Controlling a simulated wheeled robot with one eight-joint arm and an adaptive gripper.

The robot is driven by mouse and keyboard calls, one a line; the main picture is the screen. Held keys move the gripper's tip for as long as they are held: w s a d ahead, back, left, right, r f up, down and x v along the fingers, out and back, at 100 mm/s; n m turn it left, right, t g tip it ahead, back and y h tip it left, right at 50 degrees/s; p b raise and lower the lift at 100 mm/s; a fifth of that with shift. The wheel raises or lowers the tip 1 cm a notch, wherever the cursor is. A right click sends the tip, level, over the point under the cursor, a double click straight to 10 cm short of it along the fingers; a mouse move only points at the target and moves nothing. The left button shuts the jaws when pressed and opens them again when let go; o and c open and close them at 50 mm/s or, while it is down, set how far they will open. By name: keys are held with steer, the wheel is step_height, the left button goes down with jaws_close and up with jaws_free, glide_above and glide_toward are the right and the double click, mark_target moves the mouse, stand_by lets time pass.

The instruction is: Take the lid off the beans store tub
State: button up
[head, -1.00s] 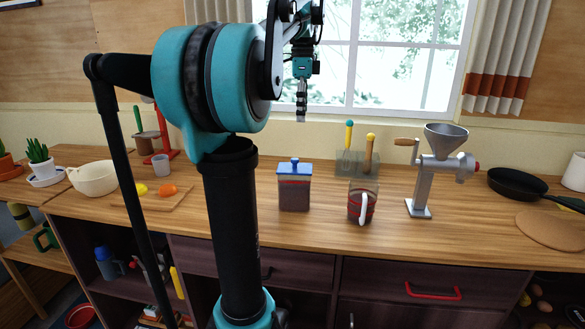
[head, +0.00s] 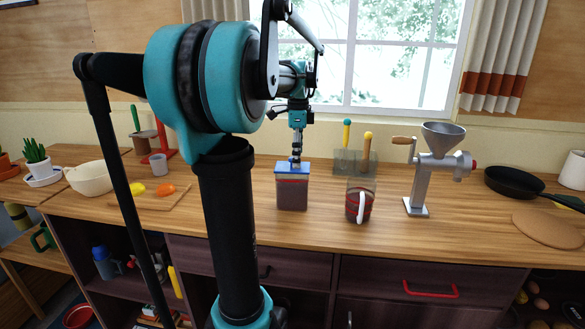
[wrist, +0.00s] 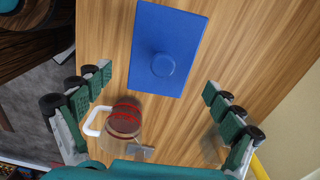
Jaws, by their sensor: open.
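The beans store tub (head: 292,194) is a clear box with dark contents, standing upright on the wooden counter. Its blue lid (head: 281,168) is on it. In the wrist view the lid (wrist: 151,30) is a blue rectangle with a round knob (wrist: 163,65) in its middle. My gripper (head: 296,165) is right above the lid in the head view and hides the knob there. In the wrist view my gripper (wrist: 157,85) is open, with one finger to each side of the lid and nothing between the pads. Whether it touches the knob cannot be told.
A clear jug (head: 360,205) with a white handle and red bands stands just right of the tub. A utensil holder (head: 352,162) is behind it. A hand grinder (head: 428,172) stands farther right. A board with food (head: 178,196) lies left.

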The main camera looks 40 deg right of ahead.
steer(key=shift+f, duration=0.65)
steer(key=shift+c, duration=0.6)
steer(key=c, duration=1.1)
steer(key=shift+c, duration=0.2)
